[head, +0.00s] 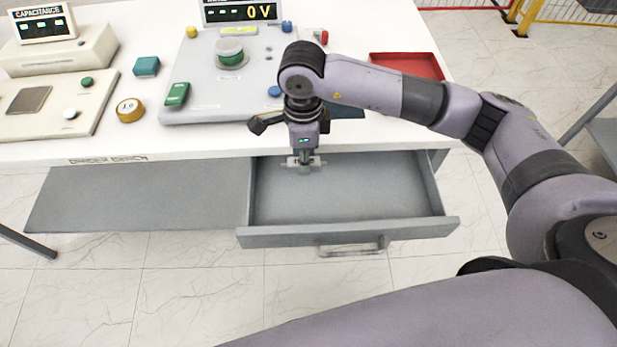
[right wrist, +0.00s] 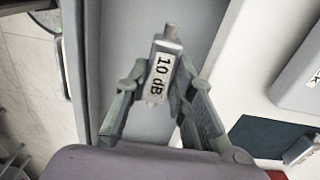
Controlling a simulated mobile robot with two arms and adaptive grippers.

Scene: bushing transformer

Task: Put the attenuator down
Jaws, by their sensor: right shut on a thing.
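The attenuator (right wrist: 163,70) is a small grey block with a "10 dB" label and a stub at each end. My right gripper (right wrist: 158,92) is shut on it in the right wrist view, one finger on each side. In the head view the right gripper (head: 304,163) points down over the left part of the open drawer (head: 350,190), and the attenuator (head: 304,169) shows small at its tips. I cannot tell whether the attenuator touches the drawer floor. The drawer looks otherwise empty. My left gripper is out of view.
The white bench (head: 135,95) carries a large grey panel (head: 205,110) with a 0 V display (head: 243,11), a capacitance meter (head: 75,50), a red tray (head: 410,66) and small coloured blocks. A dark blue mat (right wrist: 262,138) lies beside the drawer. The drawer's right side is clear.

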